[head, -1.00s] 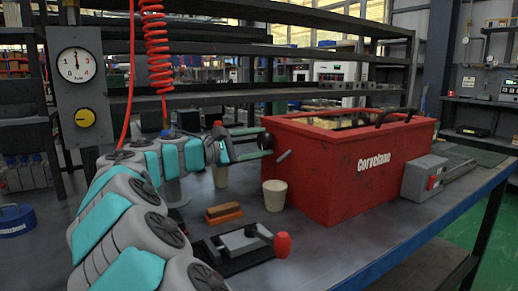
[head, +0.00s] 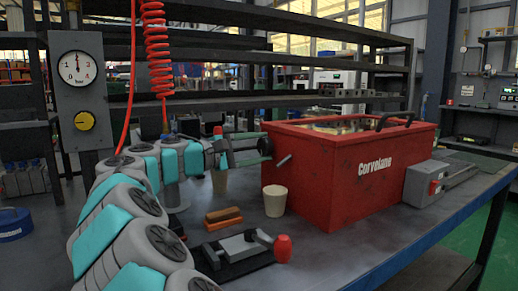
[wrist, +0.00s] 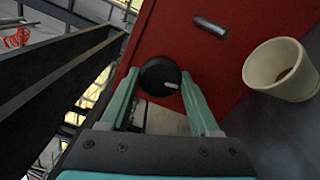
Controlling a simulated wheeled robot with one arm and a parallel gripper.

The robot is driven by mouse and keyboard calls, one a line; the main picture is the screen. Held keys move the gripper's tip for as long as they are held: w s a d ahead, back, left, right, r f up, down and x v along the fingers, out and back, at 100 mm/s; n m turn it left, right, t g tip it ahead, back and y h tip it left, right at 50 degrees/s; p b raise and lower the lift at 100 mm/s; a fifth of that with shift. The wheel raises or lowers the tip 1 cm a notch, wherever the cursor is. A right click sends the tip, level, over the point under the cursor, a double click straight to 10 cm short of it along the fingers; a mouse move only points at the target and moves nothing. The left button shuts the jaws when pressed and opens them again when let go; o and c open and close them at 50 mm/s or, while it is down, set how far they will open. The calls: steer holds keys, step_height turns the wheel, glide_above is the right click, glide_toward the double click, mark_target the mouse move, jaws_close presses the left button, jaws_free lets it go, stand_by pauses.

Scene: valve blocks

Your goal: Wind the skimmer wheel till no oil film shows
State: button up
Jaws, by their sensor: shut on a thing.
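The red Corvelane tank (head: 345,190) stands on the bench. A black round wheel (head: 265,145) sits at its left end. My gripper (wrist: 160,76) reaches the wheel from the left, with its green fingers on either side of the black wheel (wrist: 158,74), shut on it. A light mark shows on the wheel's face. A short metal spout (head: 284,160) sticks out of the tank's end beside the wheel; it also shows in the wrist view (wrist: 210,27). The tank's open top shows a yellowish surface; I cannot tell how much is oil film.
A beige cup (head: 274,201) stands below the spout, with something brownish inside in the wrist view. A brown brush-like block (head: 222,218) and a black fixture with a red knob (head: 283,248) lie in front. A grey switch box (head: 425,180) sits at the tank's right.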

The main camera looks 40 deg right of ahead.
steer(key=o, duration=1.3)
steer(key=shift+o, duration=0.2)
steer(key=shift+a, duration=0.1)
steer(key=a, duration=0.7)
steer(key=shift+w+a, duration=0.2)
steer(key=shift+a, duration=0.1)
